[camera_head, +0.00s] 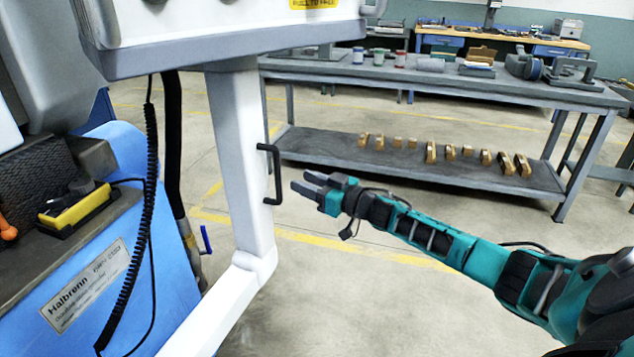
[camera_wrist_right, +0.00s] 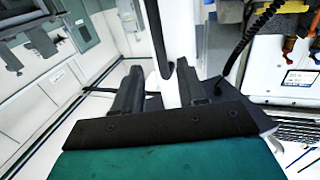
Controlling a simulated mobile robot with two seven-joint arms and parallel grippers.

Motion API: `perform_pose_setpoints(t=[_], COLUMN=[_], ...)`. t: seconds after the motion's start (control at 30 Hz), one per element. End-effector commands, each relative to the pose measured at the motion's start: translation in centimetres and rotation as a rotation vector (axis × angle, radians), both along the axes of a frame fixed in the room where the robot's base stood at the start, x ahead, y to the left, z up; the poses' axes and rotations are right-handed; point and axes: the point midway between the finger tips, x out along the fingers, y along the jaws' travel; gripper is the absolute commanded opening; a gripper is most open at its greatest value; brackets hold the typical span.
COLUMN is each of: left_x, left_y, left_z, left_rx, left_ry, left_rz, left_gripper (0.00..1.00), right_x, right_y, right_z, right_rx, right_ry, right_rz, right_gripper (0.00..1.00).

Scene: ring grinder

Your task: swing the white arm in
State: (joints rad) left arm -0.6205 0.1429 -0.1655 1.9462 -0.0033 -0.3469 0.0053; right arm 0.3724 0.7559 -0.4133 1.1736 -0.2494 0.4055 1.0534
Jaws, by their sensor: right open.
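The white arm (camera_head: 240,160) hangs down from the grey-white housing at the top of the head view and bends at the bottom toward the lower left. A black handle (camera_head: 277,175) is fixed on its right side. My right gripper (camera_head: 302,182) is open and stands just right of the handle, its fingers pointing at it. In the right wrist view the white arm (camera_wrist_right: 182,50) and the black handle (camera_wrist_right: 158,40) show ahead, with the handle's end between the open fingers (camera_wrist_right: 162,85). I cannot tell whether they touch. My left gripper is not in view.
A blue machine (camera_head: 130,240) with a yellow box (camera_head: 75,208) stands at the left, with a black coiled cable (camera_head: 150,190) hanging beside it. A grey workbench (camera_head: 450,85) with several wooden blocks on its lower shelf stands behind. The floor between is clear.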

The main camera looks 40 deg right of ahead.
Motion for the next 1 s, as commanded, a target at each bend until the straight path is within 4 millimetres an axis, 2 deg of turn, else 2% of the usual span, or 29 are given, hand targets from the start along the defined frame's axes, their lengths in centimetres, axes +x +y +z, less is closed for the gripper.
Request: perform_pose_setpoints(t=[0.1, 0.3, 0.83, 0.93, 1.0], left_x=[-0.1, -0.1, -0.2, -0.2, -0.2], left_y=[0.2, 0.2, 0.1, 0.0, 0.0], left_z=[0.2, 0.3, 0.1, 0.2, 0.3], left_rx=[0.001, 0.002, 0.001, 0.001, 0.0], left_ry=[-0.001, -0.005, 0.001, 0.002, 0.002], left_rz=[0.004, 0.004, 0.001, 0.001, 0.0], left_gripper=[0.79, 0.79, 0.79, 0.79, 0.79], right_x=[-1.3, -2.3, -2.3, -2.6, -3.4], right_y=[-0.5, -0.9, -0.9, -0.3, 1.2], right_z=[0.0, 0.1, 0.1, -0.6, -2.0], right_rx=[0.002, 0.002, 0.002, 0.003, 0.003], right_ry=[0.001, -0.002, -0.002, 0.006, 0.02], right_rz=[0.0, 0.0, 0.0, -0.001, -0.004], right_gripper=[0.41, 0.41, 0.41, 0.41, 0.41])
